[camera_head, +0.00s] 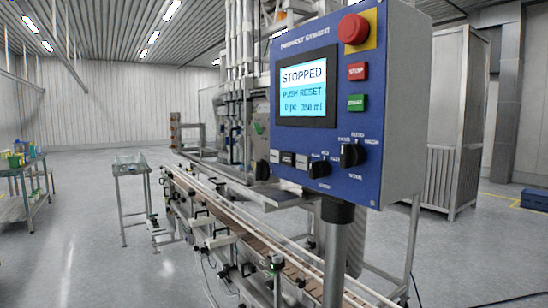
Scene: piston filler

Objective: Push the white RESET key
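The blue control panel (300,190) stands close in front of me on a grey post. Neither of my grippers is in view.
On the panel are a red mushroom button (353,29), a red STOP key (357,71), a green START key (356,102) and black knobs (352,155). A conveyor (235,225) runs behind it. A small table (131,168) stands left, with open floor around it.

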